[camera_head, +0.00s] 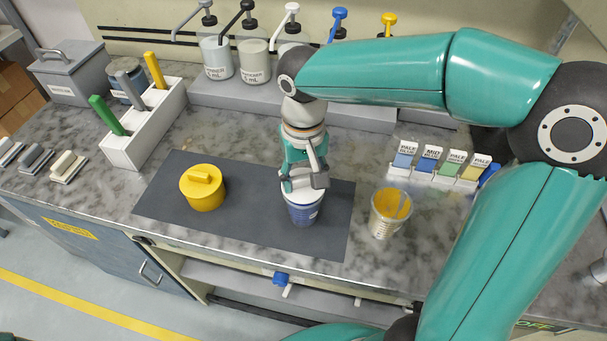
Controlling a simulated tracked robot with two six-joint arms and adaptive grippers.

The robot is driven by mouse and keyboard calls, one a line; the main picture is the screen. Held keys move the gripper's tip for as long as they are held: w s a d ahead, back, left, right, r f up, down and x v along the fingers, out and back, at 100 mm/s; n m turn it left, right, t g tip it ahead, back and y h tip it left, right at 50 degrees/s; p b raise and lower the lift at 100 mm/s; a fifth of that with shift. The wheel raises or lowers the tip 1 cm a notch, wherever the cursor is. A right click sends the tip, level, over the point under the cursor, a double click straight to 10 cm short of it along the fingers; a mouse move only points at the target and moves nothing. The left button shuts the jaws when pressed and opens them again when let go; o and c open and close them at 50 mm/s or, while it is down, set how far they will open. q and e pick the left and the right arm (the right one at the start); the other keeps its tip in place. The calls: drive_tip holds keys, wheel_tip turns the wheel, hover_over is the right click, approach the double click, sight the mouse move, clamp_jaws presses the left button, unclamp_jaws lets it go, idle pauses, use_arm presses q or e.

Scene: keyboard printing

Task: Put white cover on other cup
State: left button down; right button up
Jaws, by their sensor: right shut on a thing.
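My right gripper (306,182) points down over a blue cup (303,214) on the dark mat (258,232). It is shut on the white cover (288,192), which shows as a pale rim at the top of the blue cup. The fingers hide much of the cover, and I cannot tell whether it rests fully on the cup. A cup with a yellow cover (204,190) stands on the mat to the left. An open, clear-looking cup with yellow contents (390,213) stands on the counter right of the mat. My left gripper is out of view.
A white holder (150,125) with green, grey and yellow handles stands at the left. Pump bottles (254,62) line the back shelf. The mat is bare between the yellow-covered cup and the blue cup.

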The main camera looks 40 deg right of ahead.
drive_tip(key=shift+f, duration=0.15)
drive_tip(key=shift+f+b, duration=0.6)
drive_tip(key=shift+b, duration=0.05)
drive_tip(key=o, duration=1.1)
drive_tip(key=shift+r, duration=0.1)
drive_tip(key=shift+o, duration=0.2)
wheel_tip(320, 180, up, 6)
drive_tip(key=p, duration=0.5)
drive_tip(key=shift+r, duration=0.1)
